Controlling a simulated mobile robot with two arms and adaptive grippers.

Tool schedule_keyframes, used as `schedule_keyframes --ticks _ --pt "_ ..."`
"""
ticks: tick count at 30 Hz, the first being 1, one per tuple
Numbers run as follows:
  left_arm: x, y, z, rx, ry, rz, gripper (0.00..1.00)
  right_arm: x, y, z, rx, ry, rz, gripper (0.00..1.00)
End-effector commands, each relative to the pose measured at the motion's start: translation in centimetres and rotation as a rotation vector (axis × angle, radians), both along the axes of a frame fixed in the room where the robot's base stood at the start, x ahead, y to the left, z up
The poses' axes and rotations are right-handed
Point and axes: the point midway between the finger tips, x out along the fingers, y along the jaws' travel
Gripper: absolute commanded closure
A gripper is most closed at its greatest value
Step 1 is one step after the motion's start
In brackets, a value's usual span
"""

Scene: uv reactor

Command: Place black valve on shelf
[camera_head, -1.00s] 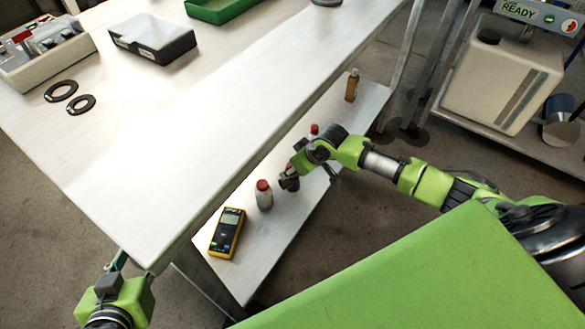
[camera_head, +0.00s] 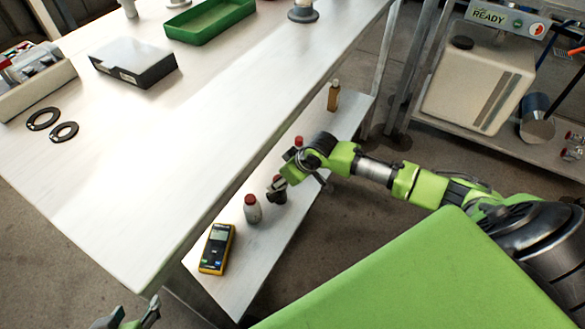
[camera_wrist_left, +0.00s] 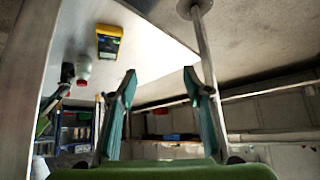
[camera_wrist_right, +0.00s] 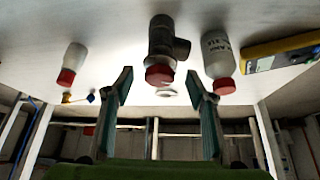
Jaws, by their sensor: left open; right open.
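The black valve (camera_wrist_right: 170,40), a dark tee-shaped fitting with what looks like a red cap, stands on the lower shelf (camera_head: 228,283) between two red-capped bottles. In the head view the valve (camera_head: 277,190) is partly hidden by my right gripper (camera_head: 290,178). In the right wrist view that gripper (camera_wrist_right: 160,85) is open, and the valve shows just beyond and between its fingertips, not clasped. My left gripper (camera_head: 137,307) is open and empty at the bottom left of the head view, by the table's near corner. It also shows open in the left wrist view (camera_wrist_left: 162,85).
A red-capped bottle (camera_head: 252,210) and a yellow multimeter (camera_head: 217,249) are on the near side of the valve. Another bottle (camera_wrist_right: 72,62) and a brown bottle (camera_head: 334,96) are farther along. The white tabletop (camera_head: 190,150) overhangs beside the shelf, its front half clear.

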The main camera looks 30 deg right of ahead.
Motion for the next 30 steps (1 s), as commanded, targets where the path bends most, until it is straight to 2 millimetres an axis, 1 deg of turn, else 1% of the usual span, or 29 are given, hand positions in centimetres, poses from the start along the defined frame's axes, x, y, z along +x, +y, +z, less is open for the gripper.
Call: schedule_keyframes --ticks 1,8,9,12,13,17,20,23,25,26,27,29,30 --pt "-1.0 0.4 -0.3 0.011 0.048 0.004 0.55 -0.3 -0.2 0.7 -0.001 0.001 0.0 0.49" --pt "-6.2 2.0 -2.3 0.057 0.269 0.022 0.55 -1.4 -0.6 2.9 -0.001 0.0 0.0 0.49" --pt "-7.0 2.2 -2.4 0.064 0.302 0.025 0.55 -1.7 -0.7 3.5 -0.001 0.0 0.0 0.49" --pt "-8.7 2.7 -2.1 0.077 0.369 0.031 0.55 -2.7 -1.1 5.5 -0.002 -0.001 0.0 0.49" --pt "-9.2 2.8 -2.1 0.082 0.388 0.032 0.55 -3.0 -1.2 5.9 -0.003 -0.001 0.001 0.49" --pt "-9.0 2.8 -1.6 0.08 0.383 0.031 0.55 -3.8 -1.5 7.3 0.0 0.0 -0.001 0.49" --pt "-9.0 2.8 -1.5 0.08 0.382 0.031 0.55 -4.2 -1.4 7.7 0.001 0.002 0.001 0.49" --pt "-9.0 2.8 -1.5 0.08 0.381 0.031 0.55 -5.4 0.2 7.3 0.007 0.009 0.024 0.49" --pt "-9.0 2.7 -1.5 0.08 0.381 0.031 0.55 -7.2 2.6 6.5 0.014 0.02 0.057 0.49" --pt "-9.0 2.7 -1.5 0.08 0.381 0.031 0.55 -8.1 3.8 6.2 0.017 0.024 0.073 0.49" --pt "-9.0 2.7 -1.5 0.08 0.381 0.031 0.55 -9.6 5.6 5.8 0.023 0.03 0.092 0.49" --pt "-8.9 2.7 -1.5 0.08 0.381 0.031 0.55 -12.1 8.1 5.6 0.029 0.035 0.112 0.49" --pt "-8.9 2.7 -1.5 0.079 0.38 0.031 0.55 -13.7 9.4 5.6 0.031 0.038 0.115 0.49"
